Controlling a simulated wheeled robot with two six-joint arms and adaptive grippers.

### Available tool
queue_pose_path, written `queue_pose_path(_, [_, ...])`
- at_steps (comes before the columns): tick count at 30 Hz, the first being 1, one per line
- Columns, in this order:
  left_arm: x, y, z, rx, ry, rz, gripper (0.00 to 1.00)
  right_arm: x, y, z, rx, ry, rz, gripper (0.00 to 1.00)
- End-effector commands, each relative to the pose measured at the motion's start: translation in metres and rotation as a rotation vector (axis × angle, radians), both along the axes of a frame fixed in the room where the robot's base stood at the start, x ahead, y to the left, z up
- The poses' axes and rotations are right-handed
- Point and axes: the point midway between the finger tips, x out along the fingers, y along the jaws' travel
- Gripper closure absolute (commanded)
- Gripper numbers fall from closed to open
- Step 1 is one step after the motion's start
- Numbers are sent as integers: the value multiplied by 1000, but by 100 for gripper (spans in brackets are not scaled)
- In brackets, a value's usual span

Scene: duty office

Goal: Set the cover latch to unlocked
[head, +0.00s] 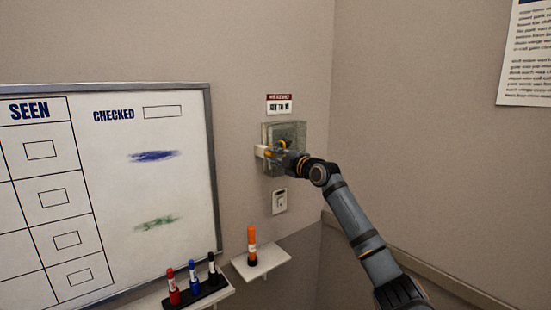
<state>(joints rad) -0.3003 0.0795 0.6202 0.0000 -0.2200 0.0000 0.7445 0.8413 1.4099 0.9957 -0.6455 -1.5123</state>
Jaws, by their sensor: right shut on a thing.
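A small grey-green box with a cover (295,132) is fixed to the wall, right of the whiteboard. A pale latch piece (262,151) sticks out at its left side, with a yellow part beside it. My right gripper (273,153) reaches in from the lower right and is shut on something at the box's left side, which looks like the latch. The fingers and wrist hide much of the lower box, so the latch's exact setting cannot be told. My left gripper is not in view.
A label (279,104) is above the box and a white wall plate (279,201) below it. An orange marker (252,246) stands on a small shelf (275,263). Red, blue and black markers stand in a holder (205,294) under the whiteboard (160,190).

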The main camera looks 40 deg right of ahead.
Motion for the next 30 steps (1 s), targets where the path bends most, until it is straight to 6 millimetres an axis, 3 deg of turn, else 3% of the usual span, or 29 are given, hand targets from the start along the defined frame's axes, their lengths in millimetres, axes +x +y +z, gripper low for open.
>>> queue_pose_path(9, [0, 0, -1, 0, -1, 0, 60, 0, -1, 2, -103, -4, -2, 100])
queue_pose_path(24, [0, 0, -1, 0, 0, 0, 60, 0, -1, 3, -121, -7, -3, 100])
queue_pose_path(25, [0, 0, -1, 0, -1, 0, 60, 0, -1, 4, -121, -8, -3, 79])
queue_pose_path(27, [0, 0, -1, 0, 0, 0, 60, -1, -1, 4, -120, -7, -3, 70])
queue_pose_path(30, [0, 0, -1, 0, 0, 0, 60, 0, -1, 3, -120, -6, -3, 70])
